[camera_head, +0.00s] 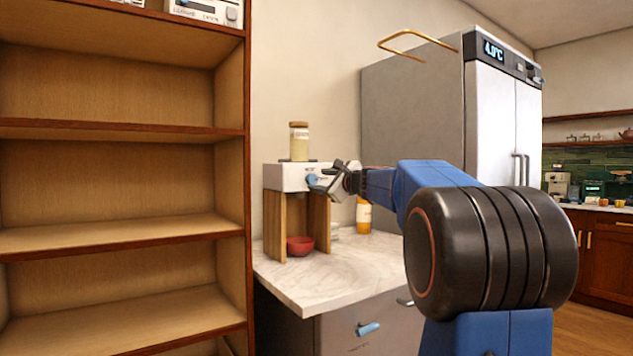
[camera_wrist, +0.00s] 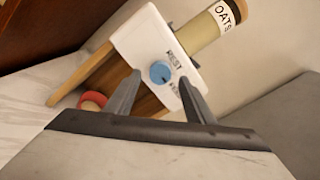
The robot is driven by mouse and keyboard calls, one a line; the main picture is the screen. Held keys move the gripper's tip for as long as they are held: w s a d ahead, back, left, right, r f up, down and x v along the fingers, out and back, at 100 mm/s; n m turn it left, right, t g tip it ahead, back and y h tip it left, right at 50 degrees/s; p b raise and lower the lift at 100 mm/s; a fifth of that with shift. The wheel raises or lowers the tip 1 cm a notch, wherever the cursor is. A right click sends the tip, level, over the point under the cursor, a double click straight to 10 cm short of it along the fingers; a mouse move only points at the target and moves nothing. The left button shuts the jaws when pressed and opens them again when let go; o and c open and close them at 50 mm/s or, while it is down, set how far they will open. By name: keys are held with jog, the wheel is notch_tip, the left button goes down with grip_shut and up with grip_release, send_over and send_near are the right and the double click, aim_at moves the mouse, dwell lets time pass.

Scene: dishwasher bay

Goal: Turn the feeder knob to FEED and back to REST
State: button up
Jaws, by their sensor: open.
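The feeder (camera_head: 285,177) stands on the counter, a white box on wooden side panels with a jar of oats (camera_head: 299,142) on top. Its round blue knob (camera_wrist: 160,72) is on the white front face, beside the printed word REST; a second label is partly hidden by a finger. The knob also shows in the head view (camera_head: 312,179). My gripper (camera_head: 322,181) is in front of the feeder face. In the wrist view its two fingers (camera_wrist: 162,90) are open, one on each side of the knob, with gaps between. Contact with the knob is not visible.
A red bowl (camera_head: 300,246) sits under the feeder. An orange bottle (camera_head: 363,215) stands farther back on the marble counter (camera_head: 335,275). The counter front is clear.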

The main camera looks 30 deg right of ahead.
aim_at(313, 179)
jog(key=shift+w+a, duration=0.1)
jog(key=shift+w, duration=1.45)
jog(key=c, duration=1.1)
jog(key=shift+o, duration=0.2)
